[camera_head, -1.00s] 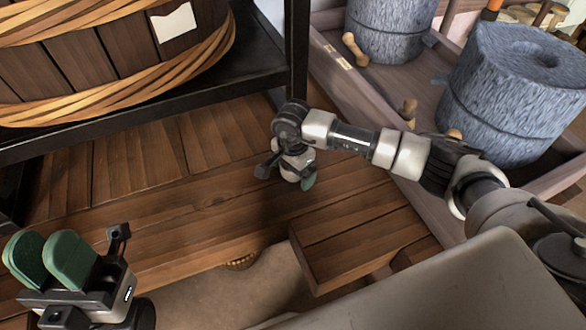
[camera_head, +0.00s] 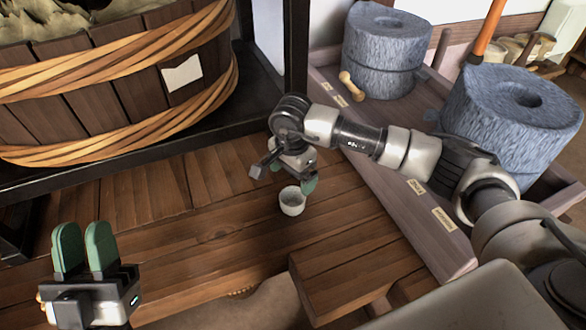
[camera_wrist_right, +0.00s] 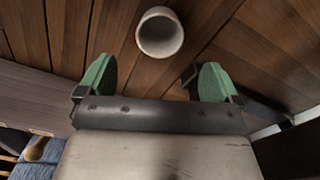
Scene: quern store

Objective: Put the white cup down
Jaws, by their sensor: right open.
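The white cup (camera_head: 292,201) stands upright on the wooden bench top. My right gripper (camera_head: 296,180) is just above and behind it in the head view. In the right wrist view the cup (camera_wrist_right: 160,32) shows its round open mouth, beyond the tips of the right gripper (camera_wrist_right: 158,78). The two green fingers there are wide apart with nothing between them, and the cup is clear of both. My left gripper (camera_head: 85,246) is at the lower left, its two green fingers pointing up, apart and empty.
A large wooden tub (camera_head: 110,85) bound with rope sits on a black stand behind the bench (camera_head: 230,235). Stone querns (camera_head: 510,115) stand in a wooden trough at the right. The bench left of the cup is clear.

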